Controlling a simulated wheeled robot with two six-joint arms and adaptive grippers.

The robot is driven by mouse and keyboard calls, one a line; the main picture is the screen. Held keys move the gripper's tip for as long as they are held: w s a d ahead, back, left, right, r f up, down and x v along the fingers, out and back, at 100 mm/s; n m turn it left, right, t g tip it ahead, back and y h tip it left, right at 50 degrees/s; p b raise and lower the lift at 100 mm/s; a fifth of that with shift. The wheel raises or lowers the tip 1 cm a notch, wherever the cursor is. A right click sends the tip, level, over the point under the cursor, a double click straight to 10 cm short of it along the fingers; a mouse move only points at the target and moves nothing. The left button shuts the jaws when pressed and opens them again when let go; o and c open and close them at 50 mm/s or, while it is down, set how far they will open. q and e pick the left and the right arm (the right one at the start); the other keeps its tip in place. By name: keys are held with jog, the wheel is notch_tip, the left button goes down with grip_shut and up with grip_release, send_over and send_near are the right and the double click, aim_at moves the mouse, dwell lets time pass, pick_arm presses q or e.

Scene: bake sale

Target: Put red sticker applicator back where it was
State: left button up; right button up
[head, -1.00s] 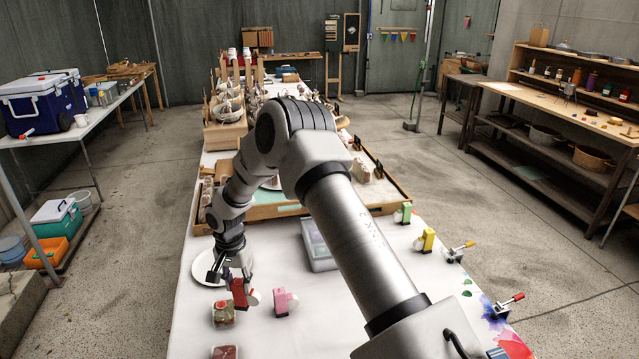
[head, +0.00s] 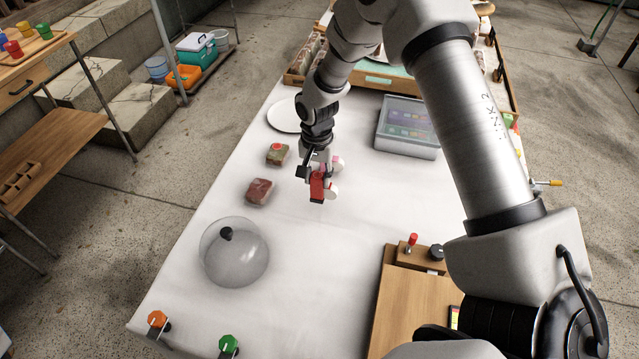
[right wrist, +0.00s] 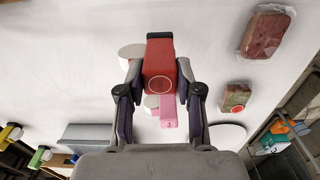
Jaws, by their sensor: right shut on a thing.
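My right gripper (head: 316,172) is shut on the red sticker applicator (head: 318,188), which has a white round part at its side. In the right wrist view, the red applicator (right wrist: 160,62) sits between the two fingers (right wrist: 160,98). I cannot tell whether its bottom touches the table. The pink applicator (right wrist: 168,112) is just beyond it and partly hidden; in the head view only a bit of pink (head: 337,161) shows. A wrapped package with a red round sticker (head: 277,154) lies to the left. My left gripper is not in view.
A second wrapped package (head: 260,191) and a clear dome (head: 234,252) lie nearer on the white tablecloth (head: 310,255). A lidded clear box (head: 408,127) is at the back right, a plate (head: 287,116) at the back left. A wooden board (head: 412,310) is at the front right.

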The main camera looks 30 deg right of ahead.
aim_at(318, 187)
jog(key=shift+f, duration=2)
jog(key=o, duration=1.1)
notch_tip(318, 187, up, 12)
jog(key=shift+r+b, duration=0.1)
jog(key=shift+b, duration=0.4)
